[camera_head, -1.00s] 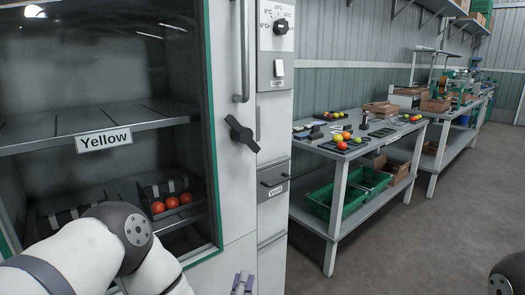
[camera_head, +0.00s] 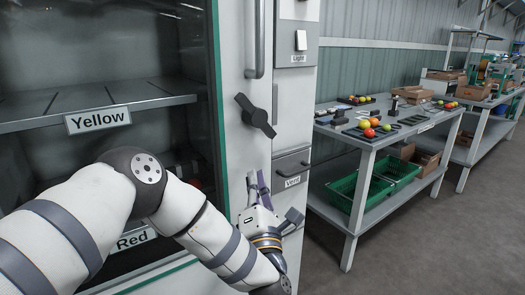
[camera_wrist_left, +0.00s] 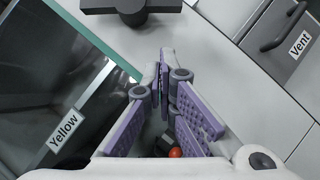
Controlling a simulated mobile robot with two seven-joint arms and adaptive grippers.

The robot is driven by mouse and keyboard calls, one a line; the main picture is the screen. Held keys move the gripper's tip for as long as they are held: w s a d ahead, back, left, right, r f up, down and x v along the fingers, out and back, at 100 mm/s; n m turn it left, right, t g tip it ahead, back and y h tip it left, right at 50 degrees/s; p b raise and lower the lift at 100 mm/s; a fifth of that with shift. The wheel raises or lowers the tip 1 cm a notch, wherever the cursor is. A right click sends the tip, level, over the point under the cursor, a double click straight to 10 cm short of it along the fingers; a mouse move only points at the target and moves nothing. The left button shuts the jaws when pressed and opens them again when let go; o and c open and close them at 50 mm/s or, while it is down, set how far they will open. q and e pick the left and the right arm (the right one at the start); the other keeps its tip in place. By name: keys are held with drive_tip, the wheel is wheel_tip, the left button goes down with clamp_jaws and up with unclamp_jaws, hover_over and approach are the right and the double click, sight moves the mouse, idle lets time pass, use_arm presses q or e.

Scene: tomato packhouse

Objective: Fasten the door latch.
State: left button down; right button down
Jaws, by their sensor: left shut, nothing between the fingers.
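The door latch (camera_head: 256,115) is a dark turning handle on the white frame beside the cabinet's glass door (camera_head: 216,100). It lies diagonally, upper left to lower right. It also shows, cut off, at the top of the left wrist view (camera_wrist_left: 132,10). The door appears closed. My left gripper (camera_head: 257,184), with purple finger pads, is below the latch, apart from it and pointing up. In the left wrist view its fingertips (camera_wrist_left: 164,68) are together with nothing between them. My right gripper is not in view.
A vertical bar handle (camera_head: 255,40) is above the latch. A Vent drawer (camera_head: 291,166) with a protruding handle is just right of my left gripper. A workbench (camera_head: 345,140) with tomatoes and green crates (camera_head: 375,183) stands to the right. Floor is open at the lower right.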

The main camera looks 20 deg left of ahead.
sight(257, 117)
use_arm(q)
drive_tip(key=w+r, duration=0.1)
drive_tip(key=w, duration=0.2)
drive_tip(key=w+a+r, duration=0.1)
drive_tip(key=w+r, duration=0.1)
drive_tip(key=w, duration=0.1)
drive_tip(key=w+r, duration=0.1)
drive_tip(key=w, duration=0.2)
drive_tip(key=shift+w+a+r, duration=0.1)
drive_tip(key=shift+a+r, duration=0.2)
drive_tip(key=shift+r, duration=0.05)
